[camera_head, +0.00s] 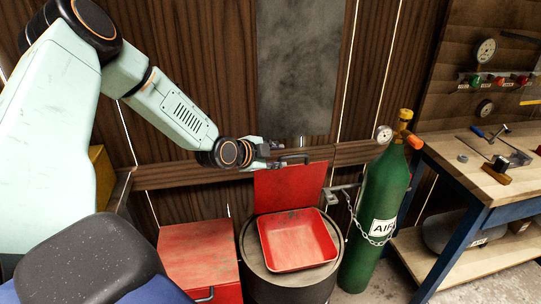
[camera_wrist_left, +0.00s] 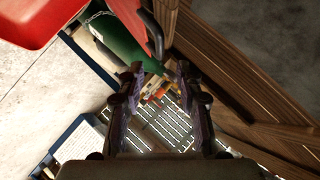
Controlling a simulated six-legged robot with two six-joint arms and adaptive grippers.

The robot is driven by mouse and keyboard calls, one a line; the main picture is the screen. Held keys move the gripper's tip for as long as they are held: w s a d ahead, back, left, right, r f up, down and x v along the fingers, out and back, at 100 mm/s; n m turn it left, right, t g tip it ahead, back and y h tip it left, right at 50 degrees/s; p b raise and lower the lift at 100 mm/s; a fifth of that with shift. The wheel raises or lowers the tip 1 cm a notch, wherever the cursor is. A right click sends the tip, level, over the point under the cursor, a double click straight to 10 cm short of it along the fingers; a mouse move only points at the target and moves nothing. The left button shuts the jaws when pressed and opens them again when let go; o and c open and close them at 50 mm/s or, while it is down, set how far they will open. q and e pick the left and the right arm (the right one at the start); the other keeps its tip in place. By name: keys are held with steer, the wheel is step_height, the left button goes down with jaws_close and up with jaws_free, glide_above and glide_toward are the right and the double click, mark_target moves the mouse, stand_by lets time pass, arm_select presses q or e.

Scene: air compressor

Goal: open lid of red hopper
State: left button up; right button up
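The red hopper (camera_head: 298,243) is an open red tray-like bin set in a dark round drum. Its red lid (camera_head: 290,187) stands upright at the back edge, with a dark handle (camera_head: 293,157) at its top. My left gripper (camera_head: 266,148) is beside the handle, to its left, and appears apart from it. In the left wrist view the fingers (camera_wrist_left: 159,75) are spread with nothing between them. The handle (camera_wrist_left: 150,32) and the lid edge-on (camera_wrist_left: 156,42) show there above the fingers, and the hopper (camera_wrist_left: 35,20) is at top left. My right gripper is not in view.
A green air cylinder (camera_head: 380,205) with a chain stands right of the hopper. A second red box (camera_head: 198,255) with a handle is at left. A wooden workbench (camera_head: 480,170) with tools is at right. A wood-panelled wall with a dark panel (camera_head: 298,65) is close behind.

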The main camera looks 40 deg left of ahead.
arm_select(q)
steer(key=shift+v, duration=1.4)
